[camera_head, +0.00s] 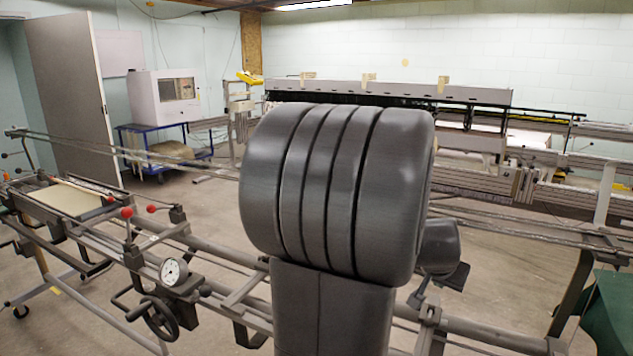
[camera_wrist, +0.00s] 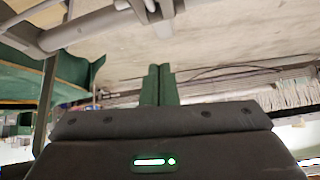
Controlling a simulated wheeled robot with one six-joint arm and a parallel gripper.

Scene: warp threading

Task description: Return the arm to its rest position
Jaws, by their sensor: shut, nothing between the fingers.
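My gripper (camera_wrist: 159,70) shows in the wrist view as two green fingers close side by side above a dark housing with a green light. The fingers are shut, with nothing seen between them. Past them is a pale, blurred floor, and the fingertips appear apart from anything around them. In the head view my own large dark grey arm link stands upright in the middle and hides much of the scene behind it. A smaller dark part of my arm shows just right of it. The gripper fingers cannot be made out there.
Metal machine rails with a dial gauge (camera_head: 173,271) and a handwheel (camera_head: 158,318) run across the front. A long machine (camera_head: 400,92) stands behind. A blue cart (camera_head: 166,150) carries a white box (camera_head: 164,97) at the back left. Open floor lies between.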

